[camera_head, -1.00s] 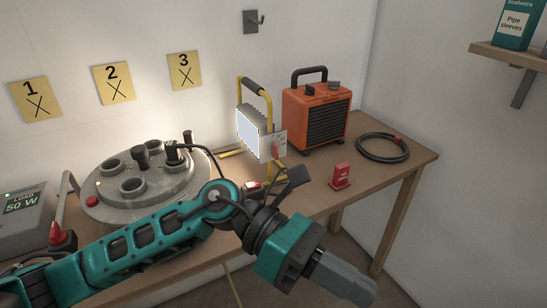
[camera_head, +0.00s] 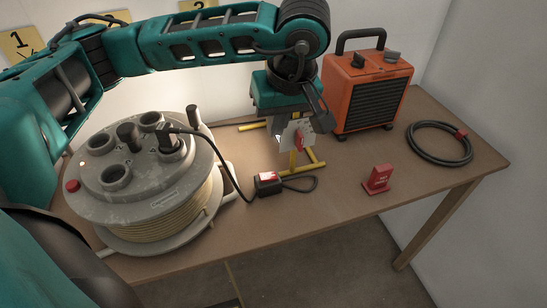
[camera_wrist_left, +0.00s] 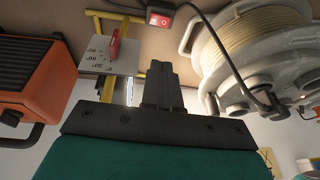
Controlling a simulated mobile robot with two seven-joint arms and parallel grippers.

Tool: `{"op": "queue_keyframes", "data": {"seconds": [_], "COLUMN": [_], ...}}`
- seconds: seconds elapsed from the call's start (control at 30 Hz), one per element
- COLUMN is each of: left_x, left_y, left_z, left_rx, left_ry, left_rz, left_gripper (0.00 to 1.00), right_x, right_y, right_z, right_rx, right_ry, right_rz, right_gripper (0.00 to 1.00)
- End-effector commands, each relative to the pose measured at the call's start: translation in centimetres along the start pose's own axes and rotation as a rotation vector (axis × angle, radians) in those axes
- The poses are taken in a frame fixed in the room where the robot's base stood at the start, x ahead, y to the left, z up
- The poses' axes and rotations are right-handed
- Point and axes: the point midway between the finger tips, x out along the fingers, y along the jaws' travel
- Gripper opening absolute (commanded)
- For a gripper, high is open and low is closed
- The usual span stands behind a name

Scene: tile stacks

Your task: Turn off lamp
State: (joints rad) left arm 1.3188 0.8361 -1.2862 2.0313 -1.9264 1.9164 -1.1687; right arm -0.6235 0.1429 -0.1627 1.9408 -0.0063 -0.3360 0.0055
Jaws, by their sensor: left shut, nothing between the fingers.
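The work lamp, on a yellow stand (camera_head: 310,167), is mostly hidden behind my left gripper (camera_head: 275,124). Its pale dial plate (camera_head: 306,129) with a red knob (camera_head: 299,138) shows beside the gripper. In the left wrist view the dial plate (camera_wrist_left: 97,58) has numbers around the red knob (camera_wrist_left: 115,42), and a thin bright strip shows below it. My left fingers (camera_wrist_left: 160,80) are shut and empty, to the right of the plate there. A black inline switch with a red top (camera_head: 268,178) lies on the table; it also shows in the wrist view (camera_wrist_left: 160,18). My right gripper is out of view.
A grey cable reel (camera_head: 140,195) stands left, with a plug and cord in its top. An orange heater (camera_head: 368,95) stands close right of the lamp. A red block (camera_head: 377,180) and black cable coil (camera_head: 440,143) lie farther right. The table front is clear.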

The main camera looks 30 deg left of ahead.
Motion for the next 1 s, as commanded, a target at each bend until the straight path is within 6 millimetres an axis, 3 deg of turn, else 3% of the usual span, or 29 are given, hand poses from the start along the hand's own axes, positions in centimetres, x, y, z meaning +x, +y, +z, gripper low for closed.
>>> {"op": "queue_keyframes", "data": {"seconds": [0.37, 0.57, 0.8, 1.0], "left_x": [0.8, 4.1, 9.3, 12.4], "left_y": [0.0, -0.1, -0.1, -0.3], "left_z": [0.1, 0.1, 0.1, 0.9], "left_rx": [-0.002, -0.003, -0.003, 0.0], "left_ry": [-0.004, -0.006, -0.006, -0.006], "left_rz": [-0.002, -0.005, -0.004, -0.002], "left_gripper": [0.0, 0.0, 0.0, 0.0], "right_x": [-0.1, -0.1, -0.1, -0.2], "right_y": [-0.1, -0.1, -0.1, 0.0], "right_z": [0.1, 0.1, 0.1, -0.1], "right_rx": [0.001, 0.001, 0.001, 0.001], "right_ry": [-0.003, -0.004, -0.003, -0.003], "right_rz": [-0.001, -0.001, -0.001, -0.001], "right_gripper": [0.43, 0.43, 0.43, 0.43]}}
